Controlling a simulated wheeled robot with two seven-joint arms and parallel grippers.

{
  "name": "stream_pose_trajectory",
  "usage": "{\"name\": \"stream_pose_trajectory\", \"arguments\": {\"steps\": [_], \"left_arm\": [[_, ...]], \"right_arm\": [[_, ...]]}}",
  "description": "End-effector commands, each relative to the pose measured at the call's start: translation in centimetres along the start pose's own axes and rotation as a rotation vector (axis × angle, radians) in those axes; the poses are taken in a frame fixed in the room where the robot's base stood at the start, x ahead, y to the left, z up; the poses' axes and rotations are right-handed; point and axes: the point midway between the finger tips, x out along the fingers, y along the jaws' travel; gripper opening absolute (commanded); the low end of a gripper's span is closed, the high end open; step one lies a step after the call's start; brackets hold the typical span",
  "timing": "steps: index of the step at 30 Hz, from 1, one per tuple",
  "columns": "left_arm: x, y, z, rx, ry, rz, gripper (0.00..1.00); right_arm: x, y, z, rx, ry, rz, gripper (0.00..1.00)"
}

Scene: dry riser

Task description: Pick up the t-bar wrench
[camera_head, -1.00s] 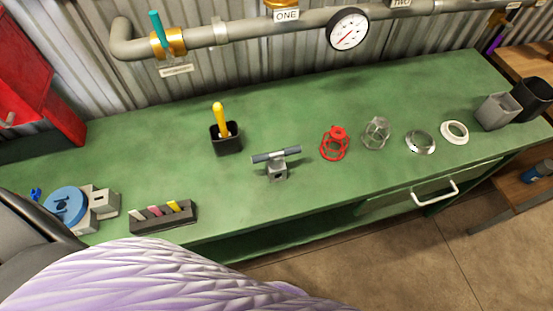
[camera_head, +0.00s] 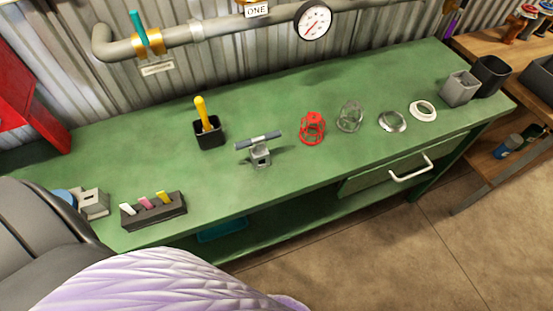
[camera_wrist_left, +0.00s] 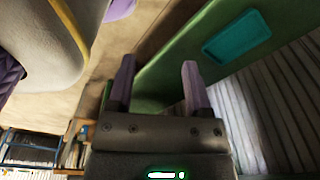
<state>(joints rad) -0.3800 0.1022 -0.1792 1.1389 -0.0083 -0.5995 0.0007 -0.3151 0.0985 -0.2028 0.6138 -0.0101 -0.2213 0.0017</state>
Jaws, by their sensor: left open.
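The t-bar wrench (camera_head: 258,139) stands on the green workbench (camera_head: 290,173) in the head view. It has a grey-blue crossbar on top and a square metal foot below. My left gripper (camera_wrist_left: 157,75) shows in the left wrist view with its two purple fingers apart and nothing between them. It is away from the wrench, which the wrist view does not show. Neither gripper shows in the head view.
Left of the wrench are a black holder with a yellow handle (camera_head: 208,129) and a dark block with coloured tabs (camera_head: 153,211). To the right are a red cage (camera_head: 312,128), a clear cage (camera_head: 350,117) and two rings. A pipe runs behind. The bench's front middle is clear.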

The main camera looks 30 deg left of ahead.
Motion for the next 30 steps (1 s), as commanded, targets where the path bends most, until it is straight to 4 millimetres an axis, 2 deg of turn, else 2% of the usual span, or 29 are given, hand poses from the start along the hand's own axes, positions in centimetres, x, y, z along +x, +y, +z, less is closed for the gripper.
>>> {"name": "stream_pose_trajectory", "arguments": {"steps": [5, 11, 17, 20, 21, 26, 30], "left_arm": [[-2.6, -0.1, -3.6, -0.010, 0.031, -0.001, 0.65], [-6.9, -0.4, -7.3, -0.016, 0.070, 0.000, 0.65], [-12.4, -0.4, -11.0, 0.006, 0.122, 0.019, 0.65], [-16.1, 0.1, -13.8, 0.076, 0.171, 0.055, 0.65], [-17.6, 0.5, -15.4, 0.138, 0.190, 0.080, 0.65], [-19.7, 1.0, -19.1, 0.342, 0.200, 0.134, 0.65], [-20.5, -0.2, -22.1, 0.487, 0.168, 0.139, 0.65]], "right_arm": [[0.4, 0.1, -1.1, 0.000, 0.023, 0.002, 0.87], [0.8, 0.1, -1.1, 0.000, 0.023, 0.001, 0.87], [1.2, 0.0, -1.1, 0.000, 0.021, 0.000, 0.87], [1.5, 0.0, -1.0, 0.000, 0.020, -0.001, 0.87], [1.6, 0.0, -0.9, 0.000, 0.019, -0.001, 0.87], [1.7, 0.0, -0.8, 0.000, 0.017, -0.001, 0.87], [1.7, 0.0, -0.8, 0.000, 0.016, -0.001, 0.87]]}}
